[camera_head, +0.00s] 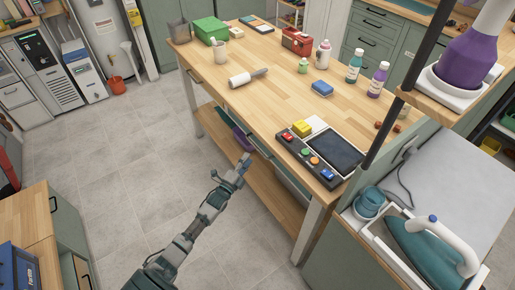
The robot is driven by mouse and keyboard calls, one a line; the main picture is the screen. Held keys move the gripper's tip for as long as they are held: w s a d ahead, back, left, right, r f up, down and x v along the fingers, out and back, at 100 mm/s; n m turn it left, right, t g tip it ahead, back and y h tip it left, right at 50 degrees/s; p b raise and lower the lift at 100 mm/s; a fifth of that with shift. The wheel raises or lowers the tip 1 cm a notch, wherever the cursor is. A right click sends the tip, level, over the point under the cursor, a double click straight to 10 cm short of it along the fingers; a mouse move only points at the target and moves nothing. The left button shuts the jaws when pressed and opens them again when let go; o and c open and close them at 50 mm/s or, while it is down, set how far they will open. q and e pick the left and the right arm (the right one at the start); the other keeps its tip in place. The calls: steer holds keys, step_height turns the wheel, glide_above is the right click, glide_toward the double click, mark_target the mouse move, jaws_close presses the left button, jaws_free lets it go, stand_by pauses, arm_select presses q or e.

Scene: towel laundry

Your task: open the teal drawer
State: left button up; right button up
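My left gripper (246,158) reaches up from the bottom of the head view to the front edge of the wooden worktable (255,105). It is small and seen from behind, so its finger opening is unclear. A narrow grey-teal front (288,180), perhaps the teal drawer, shows under the tabletop just right of the gripper. The tabletop and my gripper hide part of it. I cannot tell whether the gripper touches it or its handle. My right gripper is not in view.
A button panel (308,160) with a dark screen sits on the tabletop above the gripper. A lower wooden shelf (270,198) runs under the table. A grey counter with a teal iron (425,250) stands at right. The tiled floor (135,165) is clear at left.

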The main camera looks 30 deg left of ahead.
mark_target(255, 146)
arm_select(q)
steer(key=w, duration=0.4)
steer(key=shift+a+r+b, duration=0.15)
steer(key=shift+a+b, duration=0.2)
steer(key=shift+a, duration=0.05)
steer(key=w, duration=0.2)
steer(key=w+d+r, duration=0.1)
steer(key=shift+b, duration=0.3)
steer(key=shift+w+d+r, duration=0.15)
steer(key=shift+w+d, duration=0.15)
steer(key=shift+a, duration=0.15)
steer(key=shift+a+f, duration=0.2)
steer(key=shift+a, duration=0.2)
jaws_close()
steer(key=shift+s, duration=0.1)
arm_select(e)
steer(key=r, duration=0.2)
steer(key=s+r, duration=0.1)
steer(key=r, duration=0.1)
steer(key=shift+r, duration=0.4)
arm_select(q)
steer(key=shift+d, duration=0.15)
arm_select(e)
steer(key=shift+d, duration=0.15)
